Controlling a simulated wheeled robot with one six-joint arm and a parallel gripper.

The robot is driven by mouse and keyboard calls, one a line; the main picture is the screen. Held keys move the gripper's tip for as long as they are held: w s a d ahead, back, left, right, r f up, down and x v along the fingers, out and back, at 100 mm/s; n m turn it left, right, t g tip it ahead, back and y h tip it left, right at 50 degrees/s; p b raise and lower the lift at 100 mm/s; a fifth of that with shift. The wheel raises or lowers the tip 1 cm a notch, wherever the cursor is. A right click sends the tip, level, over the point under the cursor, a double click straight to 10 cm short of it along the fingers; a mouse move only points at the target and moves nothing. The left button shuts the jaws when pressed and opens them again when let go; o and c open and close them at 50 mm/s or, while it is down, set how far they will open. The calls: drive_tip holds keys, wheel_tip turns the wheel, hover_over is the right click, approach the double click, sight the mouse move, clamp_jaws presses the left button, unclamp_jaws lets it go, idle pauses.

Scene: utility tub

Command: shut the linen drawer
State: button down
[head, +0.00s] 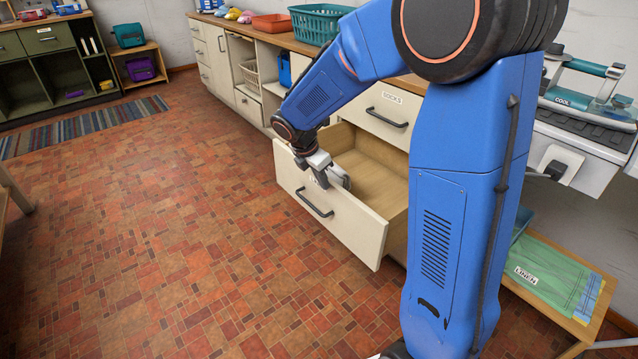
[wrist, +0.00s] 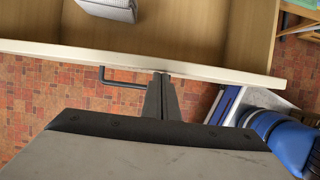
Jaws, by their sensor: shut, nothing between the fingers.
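An open drawer (head: 335,212) with a cream front and a dark bar handle (head: 313,203) stands pulled out of the cabinet. Its own label is mostly hidden behind my gripper, so I cannot read it. My gripper (head: 321,172) is shut and empty at the top of the drawer front. In the wrist view the closed fingertips (wrist: 162,78) are at the panel's upper edge (wrist: 205,66), beside the handle (wrist: 124,79); I cannot tell whether they touch. A pale grey object (wrist: 108,8) lies inside the drawer.
A closed drawer labelled SOCKS (head: 385,112) is above. A low wooden bench (head: 545,312) at right holds a green item labelled LINEN (head: 545,280). A teal basket (head: 318,22) stands on the counter. The tiled floor (head: 180,230) in front of the drawer is clear.

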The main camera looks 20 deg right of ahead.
drive_tip(key=w+d, duration=0.4)
drive_tip(key=d, duration=0.9)
drive_tip(key=w+d, duration=0.4)
drive_tip(key=d, duration=0.9)
drive_tip(key=shift+w+d, duration=0.35)
